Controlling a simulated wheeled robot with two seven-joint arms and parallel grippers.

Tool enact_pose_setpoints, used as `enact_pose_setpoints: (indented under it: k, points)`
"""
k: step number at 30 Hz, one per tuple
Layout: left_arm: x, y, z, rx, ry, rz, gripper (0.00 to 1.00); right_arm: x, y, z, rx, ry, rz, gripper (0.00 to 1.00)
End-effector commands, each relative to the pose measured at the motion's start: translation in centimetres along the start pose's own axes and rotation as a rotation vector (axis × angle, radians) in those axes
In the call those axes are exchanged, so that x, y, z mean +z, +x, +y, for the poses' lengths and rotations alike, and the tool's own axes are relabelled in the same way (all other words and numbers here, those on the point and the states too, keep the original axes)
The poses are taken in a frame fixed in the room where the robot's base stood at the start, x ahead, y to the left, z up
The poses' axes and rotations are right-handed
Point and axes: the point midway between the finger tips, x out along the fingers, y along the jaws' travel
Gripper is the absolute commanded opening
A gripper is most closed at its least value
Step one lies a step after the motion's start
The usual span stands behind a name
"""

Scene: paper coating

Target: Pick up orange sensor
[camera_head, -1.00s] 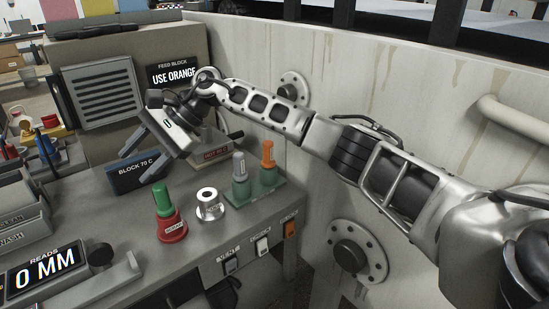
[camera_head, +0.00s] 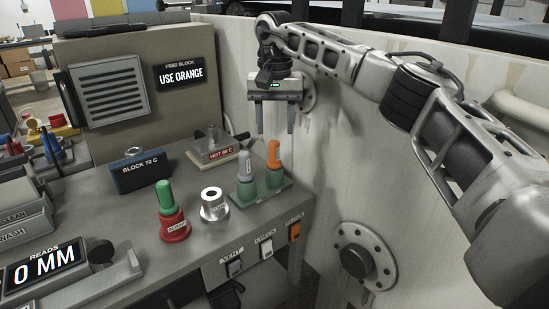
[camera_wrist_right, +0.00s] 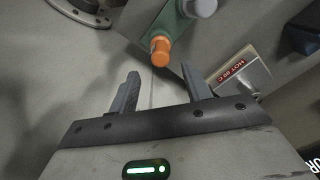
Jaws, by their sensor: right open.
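The orange sensor (camera_head: 273,153) stands upright in a green holder (camera_head: 262,192) at the right edge of the bench, with a grey sensor (camera_head: 244,166) beside it on the left. In the right wrist view the orange sensor (camera_wrist_right: 160,50) shows ahead of the fingers, a little above the gap between them. My right gripper (camera_head: 275,132) is open and empty, pointing down. In the head view it appears above and behind the orange sensor, apart from it. In the right wrist view both fingers of the gripper (camera_wrist_right: 163,88) are spread with nothing between them. My left gripper is not in view.
A red and green piece (camera_head: 172,213) and a silver ring-shaped piece (camera_head: 213,205) stand on the bench to the left. A plate marked HOT (camera_head: 213,150) and a BLOCK 70 C box (camera_head: 140,172) lie farther back. A feed block sign (camera_head: 180,73) reads USE ORANGE. The curved wall (camera_head: 350,160) is close on the right.

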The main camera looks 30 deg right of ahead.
Motion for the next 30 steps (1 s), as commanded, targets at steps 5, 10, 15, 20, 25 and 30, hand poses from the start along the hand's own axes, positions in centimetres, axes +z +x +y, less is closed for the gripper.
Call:
enact_pose_setpoints:
  k: [5, 10, 15, 20, 25, 30]
  points:
    - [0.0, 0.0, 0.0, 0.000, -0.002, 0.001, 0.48, 0.0, 1.8, -0.1, -0.001, 0.000, 0.000, 0.49]
    - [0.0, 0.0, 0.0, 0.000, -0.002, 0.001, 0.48, 0.3, 3.2, 0.0, 0.000, 0.000, -0.002, 0.49]
    - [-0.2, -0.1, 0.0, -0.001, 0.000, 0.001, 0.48, 0.7, 5.8, -0.1, 0.000, 0.001, -0.002, 0.49]
    - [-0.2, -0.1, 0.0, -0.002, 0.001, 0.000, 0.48, 0.7, 7.1, -0.1, -0.002, 0.001, 0.000, 0.49]
    - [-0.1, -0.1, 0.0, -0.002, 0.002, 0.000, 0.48, 0.7, 7.2, -0.1, -0.002, 0.001, 0.001, 0.49]
    - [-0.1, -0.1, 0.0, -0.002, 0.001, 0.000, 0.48, 0.7, 7.2, -0.1, -0.002, 0.000, 0.001, 0.18]
